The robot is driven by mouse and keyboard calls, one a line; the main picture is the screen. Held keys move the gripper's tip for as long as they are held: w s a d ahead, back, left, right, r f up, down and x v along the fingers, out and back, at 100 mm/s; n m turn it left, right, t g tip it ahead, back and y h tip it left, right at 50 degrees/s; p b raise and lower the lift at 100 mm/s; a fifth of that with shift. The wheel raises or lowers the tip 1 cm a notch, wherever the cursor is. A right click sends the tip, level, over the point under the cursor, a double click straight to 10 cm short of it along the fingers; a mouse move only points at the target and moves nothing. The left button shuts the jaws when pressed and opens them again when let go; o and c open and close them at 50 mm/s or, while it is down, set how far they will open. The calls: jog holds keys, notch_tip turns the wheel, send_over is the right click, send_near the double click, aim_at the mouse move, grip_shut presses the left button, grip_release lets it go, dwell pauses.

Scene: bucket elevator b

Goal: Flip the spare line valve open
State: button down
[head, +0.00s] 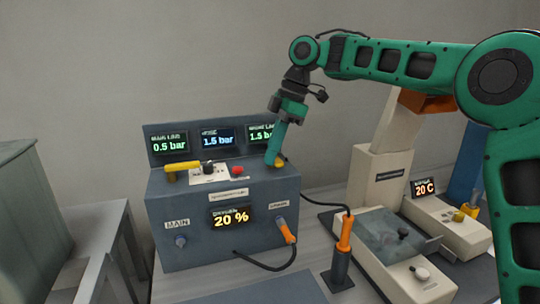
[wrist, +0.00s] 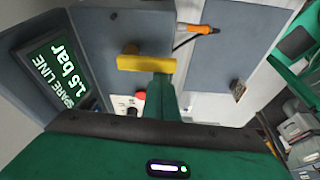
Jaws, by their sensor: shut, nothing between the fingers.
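The spare line valve has a yellow lever handle (wrist: 146,63) on top of the grey console. In the wrist view it lies across the picture, beside the display reading "SPARE LINE 1.5 bar" (wrist: 58,72). In the head view only a small yellow part of it (head: 280,162) shows behind my gripper (head: 272,160). My gripper is shut and empty, pointing down at the lever. In the wrist view its green fingers (wrist: 160,88) overlap the lever's right part. I cannot tell whether they touch it.
Another yellow lever (head: 183,166) sits at the console's left, under a display reading 0.5 bar (head: 170,145). A red button (head: 237,170) and a black knob (head: 208,167) lie between. An orange-handled tool (head: 344,235) stands front right, near a beige machine (head: 385,245).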

jog(key=v, duration=0.9)
jog(key=shift+w+r, duration=0.25)
jog(key=shift+r, duration=0.1)
